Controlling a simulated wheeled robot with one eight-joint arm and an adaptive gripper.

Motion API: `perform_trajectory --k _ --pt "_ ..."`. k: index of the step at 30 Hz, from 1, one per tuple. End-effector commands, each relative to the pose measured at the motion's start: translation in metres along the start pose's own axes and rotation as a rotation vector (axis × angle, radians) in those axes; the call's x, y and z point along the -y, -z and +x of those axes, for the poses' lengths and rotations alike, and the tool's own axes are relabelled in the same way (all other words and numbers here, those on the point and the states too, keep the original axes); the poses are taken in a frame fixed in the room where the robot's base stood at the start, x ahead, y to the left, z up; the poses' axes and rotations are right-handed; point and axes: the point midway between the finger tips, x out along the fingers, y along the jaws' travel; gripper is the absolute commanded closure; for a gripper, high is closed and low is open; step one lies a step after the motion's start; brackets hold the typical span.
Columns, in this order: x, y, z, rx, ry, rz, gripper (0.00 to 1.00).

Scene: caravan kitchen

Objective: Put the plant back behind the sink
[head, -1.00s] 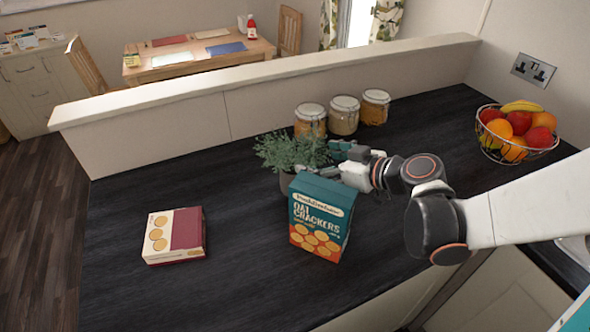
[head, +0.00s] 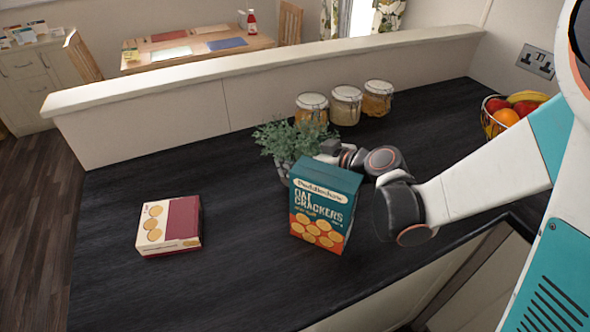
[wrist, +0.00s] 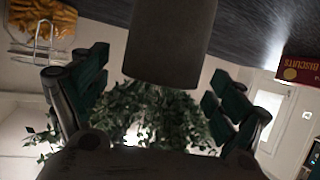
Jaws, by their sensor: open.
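The plant (head: 288,138) is bushy and green, in a grey pot, and stands on the dark worktop behind the cracker box. In the wrist view the picture is upside down: the grey pot (wrist: 170,45) is at the top, with the leaves (wrist: 150,112) below it. My gripper (wrist: 158,82) is open, with one finger on each side of the plant; I cannot tell whether either touches it. In the head view my gripper (head: 318,157) is at the plant's right side, partly hidden by the box. The sink is not visible.
The teal oat crackers box (head: 323,207) stands upright close in front of the plant and gripper. A red and cream biscuit box (head: 169,225) lies at left. Several glass jars (head: 345,106) stand behind. A fruit basket (head: 490,122) is at right. The worktop's left part is mostly clear.

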Motion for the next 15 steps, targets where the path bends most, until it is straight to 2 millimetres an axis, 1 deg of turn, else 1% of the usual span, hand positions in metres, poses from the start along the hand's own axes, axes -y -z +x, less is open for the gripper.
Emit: perform_trajectory --k 3,4,5,6,8,9,11,12,14,15 --pt "0.0000 0.0003 -0.0004 0.000 0.000 0.000 0.11" --pt "-0.0001 0.0003 -0.0004 0.000 0.000 0.000 0.13" --pt "0.0000 0.0003 -0.0004 0.000 0.000 0.000 0.20" --pt "0.0000 0.0003 -0.0005 0.000 0.000 0.000 0.29" --pt "0.0000 0.0003 -0.0005 0.000 0.000 0.000 0.43" --pt "0.0000 0.0003 -0.0005 0.000 0.000 0.000 0.52" --pt "0.0000 0.0002 -0.0005 0.000 0.000 0.000 0.65" --pt "0.0000 0.0002 -0.0006 0.000 0.000 0.000 0.74" --pt "0.0000 0.0002 -0.0006 0.000 0.000 -0.001 0.88" --pt "0.0000 0.0001 -0.0006 0.000 0.000 -0.001 0.97"
